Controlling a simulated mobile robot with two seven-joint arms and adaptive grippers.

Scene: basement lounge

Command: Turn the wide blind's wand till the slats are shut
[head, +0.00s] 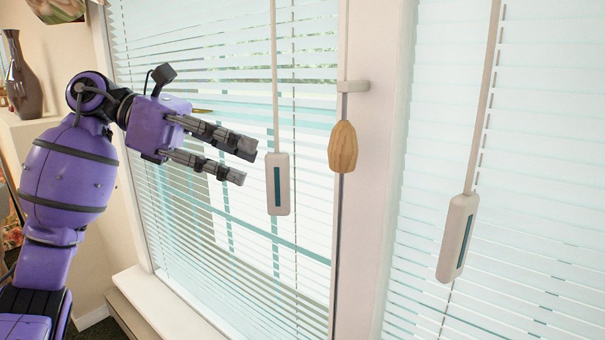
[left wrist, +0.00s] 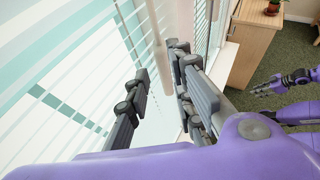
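Two blinds hang side by side. The left blind (head: 215,60) has slats partly open, with the outside showing through gaps. The right blind (head: 550,150) shows pale, broad slats with narrower gaps. A wand with a grey, blue-striped handle (head: 278,200) hangs before the left blind; a similar wand handle (head: 453,240) hangs before the right one. I cannot tell for certain which blind is the wide one. My left gripper (head: 241,162) is open and empty, its fingertips just left of the left wand's handle, apparently apart from it. My right gripper (left wrist: 265,88) looks open and empty, seen small in the left wrist view.
A wooden tassel (head: 343,150) hangs by the white post (head: 372,190) between the blinds. A dark vase (head: 22,80) stands on a ledge at left. A wooden cabinet (left wrist: 256,50) with a potted plant stands beyond in the left wrist view. The sill (head: 165,305) runs below.

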